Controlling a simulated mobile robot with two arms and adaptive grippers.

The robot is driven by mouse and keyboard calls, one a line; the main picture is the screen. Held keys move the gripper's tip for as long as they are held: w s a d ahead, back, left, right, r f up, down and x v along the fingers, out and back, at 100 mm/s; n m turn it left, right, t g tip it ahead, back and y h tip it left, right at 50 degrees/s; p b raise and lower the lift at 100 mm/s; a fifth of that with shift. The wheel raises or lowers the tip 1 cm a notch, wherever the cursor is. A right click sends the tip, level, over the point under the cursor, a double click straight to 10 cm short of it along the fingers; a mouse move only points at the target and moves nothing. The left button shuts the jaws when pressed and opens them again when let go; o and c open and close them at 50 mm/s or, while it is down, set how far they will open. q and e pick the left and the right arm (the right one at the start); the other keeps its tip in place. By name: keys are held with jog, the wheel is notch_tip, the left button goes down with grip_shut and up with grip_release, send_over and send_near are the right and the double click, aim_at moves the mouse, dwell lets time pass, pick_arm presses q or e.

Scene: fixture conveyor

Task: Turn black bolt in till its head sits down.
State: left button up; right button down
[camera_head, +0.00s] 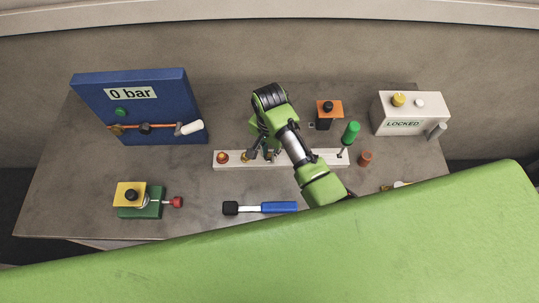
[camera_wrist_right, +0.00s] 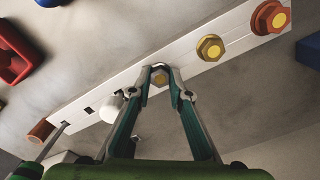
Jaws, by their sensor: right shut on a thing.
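The black bolt (camera_wrist_right: 160,77) shows in the right wrist view, between my right fingertips, with a dark rim and a yellowish face. It stands in the long white bar (camera_wrist_right: 190,58), which lies across the table in the head view (camera_head: 225,166). My right gripper (camera_wrist_right: 162,92) is shut on this bolt's head from both sides. In the head view the right gripper (camera_head: 262,157) reaches down to the bar and mostly hides the bolt. I cannot tell whether a gap remains under the head. My left gripper is not in view.
A brass bolt (camera_wrist_right: 210,47) and an orange-red bolt (camera_wrist_right: 270,17) stand beside it in the bar. A green-handled tool (camera_head: 350,132) stands at the bar's right end. A blue-handled mallet (camera_head: 279,207) lies in front. A blue panel (camera_head: 180,95) and a white box (camera_head: 410,108) stand behind.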

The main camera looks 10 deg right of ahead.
jog(key=shift+s+f, duration=0.1)
jog(key=c, duration=1.8)
grip_release()
jog(key=n, duration=0.5)
jog(key=shift+d, duration=0.1)
jog(key=shift+n, duration=0.5)
jog(key=n, duration=0.4)
jog(key=shift+n, duration=1)
